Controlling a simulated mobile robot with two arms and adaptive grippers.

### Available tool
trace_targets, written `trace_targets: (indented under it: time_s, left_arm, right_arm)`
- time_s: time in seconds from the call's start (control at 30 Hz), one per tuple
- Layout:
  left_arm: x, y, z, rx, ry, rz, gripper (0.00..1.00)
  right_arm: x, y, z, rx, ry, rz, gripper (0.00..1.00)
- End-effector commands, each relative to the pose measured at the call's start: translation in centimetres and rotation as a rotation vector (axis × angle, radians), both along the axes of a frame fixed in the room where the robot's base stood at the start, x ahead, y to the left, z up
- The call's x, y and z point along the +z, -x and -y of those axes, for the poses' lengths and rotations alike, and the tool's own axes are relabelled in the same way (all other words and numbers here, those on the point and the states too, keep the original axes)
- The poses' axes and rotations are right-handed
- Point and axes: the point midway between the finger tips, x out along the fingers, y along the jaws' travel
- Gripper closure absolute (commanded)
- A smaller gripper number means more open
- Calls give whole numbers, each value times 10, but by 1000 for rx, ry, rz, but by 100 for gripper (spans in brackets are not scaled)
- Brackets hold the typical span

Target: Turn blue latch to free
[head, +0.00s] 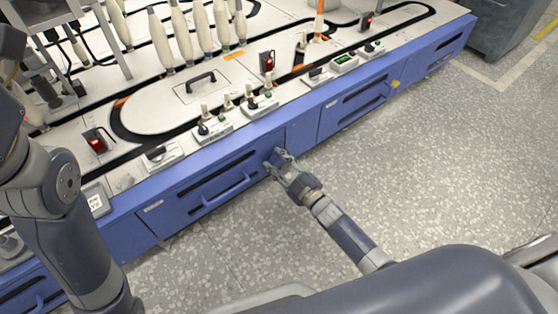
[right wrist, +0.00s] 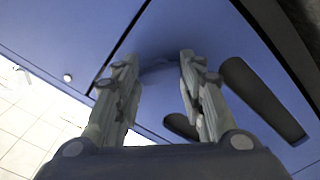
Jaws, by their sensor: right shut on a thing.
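My right gripper (head: 277,160) is at the blue front of the bobbin table, near the seam right of a drawer with a blue handle. In the right wrist view my right gripper (right wrist: 160,65) has its fingers on either side of a blue latch (right wrist: 160,66), shut on it. The latch blends into the blue panel behind it, so its turn angle is hard to tell. In the head view the gripper hides it. My left arm shows at the left of the head view; its gripper is not in view.
A yellow latch (head: 395,84) sits on the panel farther right. The blue drawer handle (head: 228,188) sticks out left of my right gripper. Above, the white table top (head: 190,110) carries bobbins, switch boxes and a black-handled lid. The speckled floor (head: 430,160) is clear on the right.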

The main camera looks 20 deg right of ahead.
Motion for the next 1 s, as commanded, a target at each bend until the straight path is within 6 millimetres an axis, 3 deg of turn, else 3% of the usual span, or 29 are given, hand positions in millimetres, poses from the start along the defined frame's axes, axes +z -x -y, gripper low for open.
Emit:
trace_targets:
  time_s: [0.53,1.0]
  left_arm:
    - [-2,-2,1,2,-3,-6,60]
    - [3,7,-1,-3,7,25,60]
  right_arm:
    - [-2,0,-1,0,454,164,87]
    - [-2,0,0,1,639,232,87]
